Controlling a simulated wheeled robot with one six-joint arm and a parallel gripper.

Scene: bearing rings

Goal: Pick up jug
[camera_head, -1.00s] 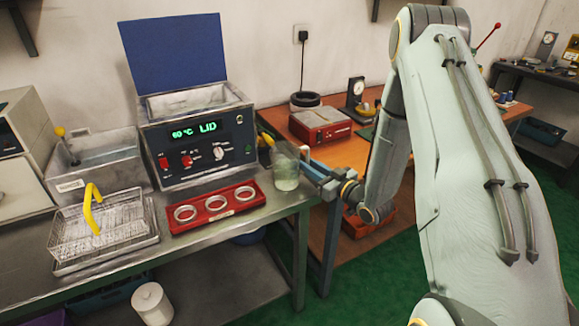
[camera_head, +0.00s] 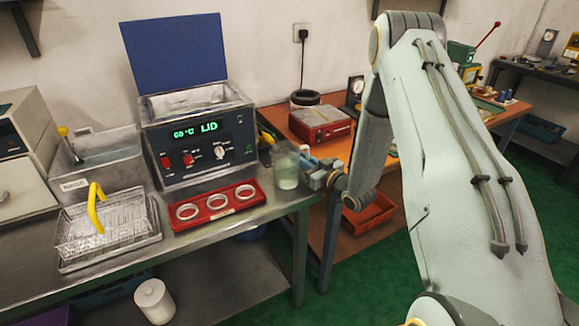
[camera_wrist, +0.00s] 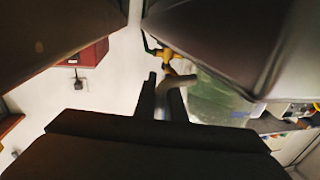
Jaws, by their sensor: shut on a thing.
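The jug (camera_head: 286,170) is a clear vessel with pale greenish liquid low inside. It is upright at the right end of the steel bench, right of the red ring tray. My gripper (camera_head: 308,164) comes in from the right and is shut on the jug's right side. In the wrist view the two dark fingers (camera_wrist: 161,95) close on the jug's pale curved handle (camera_wrist: 176,83), with the greenish jug body (camera_wrist: 215,102) to their right. In the head view the handle is hidden by the fingers. I see no clear gap between the jug's base and the bench.
The red tray (camera_head: 217,215) with three metal rings lies just left of the jug. The heated bath (camera_head: 203,150), lid up, stands behind. A wire basket (camera_head: 100,228) with a yellow handle is farther left. A wooden table (camera_head: 347,147) with a red box (camera_head: 320,122) is behind right.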

